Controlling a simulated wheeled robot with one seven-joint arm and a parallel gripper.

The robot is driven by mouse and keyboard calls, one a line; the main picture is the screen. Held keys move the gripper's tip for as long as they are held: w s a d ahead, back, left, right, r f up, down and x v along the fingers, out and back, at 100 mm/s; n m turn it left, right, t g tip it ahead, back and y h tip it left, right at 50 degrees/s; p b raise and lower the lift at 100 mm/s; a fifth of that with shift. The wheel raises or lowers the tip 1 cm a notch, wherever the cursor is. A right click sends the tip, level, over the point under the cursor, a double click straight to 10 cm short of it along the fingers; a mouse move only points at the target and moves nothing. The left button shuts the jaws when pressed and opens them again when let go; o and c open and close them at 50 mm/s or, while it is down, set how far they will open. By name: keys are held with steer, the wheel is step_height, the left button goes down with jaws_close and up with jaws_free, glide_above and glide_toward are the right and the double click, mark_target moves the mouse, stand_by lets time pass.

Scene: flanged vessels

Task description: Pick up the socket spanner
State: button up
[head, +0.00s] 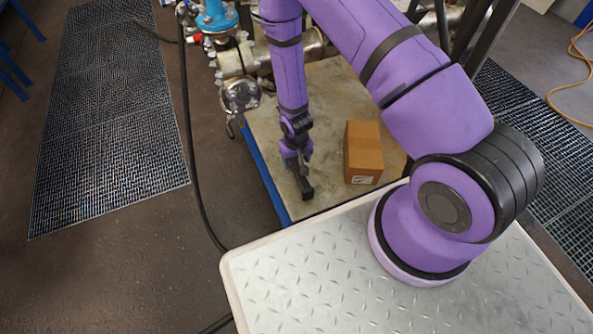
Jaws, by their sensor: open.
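My gripper (303,183) points down over the worn table top, left of the cardboard box. It is small in this view, and its jaws are open. I cannot make out a socket spanner. The dark shapes at the gripper's tip cannot be told apart clearly, and the gripper and purple arm hide part of the table top.
The worn table (262,128) has a blue edge on its left. A brown cardboard box (363,153) stands on it, right of my gripper. Metal flanged pipework (240,62) and a blue fitting (216,17) stand at the back. A black hose (190,150) runs down the left.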

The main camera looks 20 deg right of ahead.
mark_target(296, 167)
steer(key=shift+w+d+f, duration=0.1)
steer(key=shift+w+f, duration=0.05)
steer(key=shift+f, duration=1.95)
steer(key=shift+w+d+f, duration=0.1)
steer(key=shift+w+f, duration=0.05)
steer(key=shift+f, duration=1.95)
steer(key=c, duration=1.1)
steer(key=shift+r, duration=0.15)
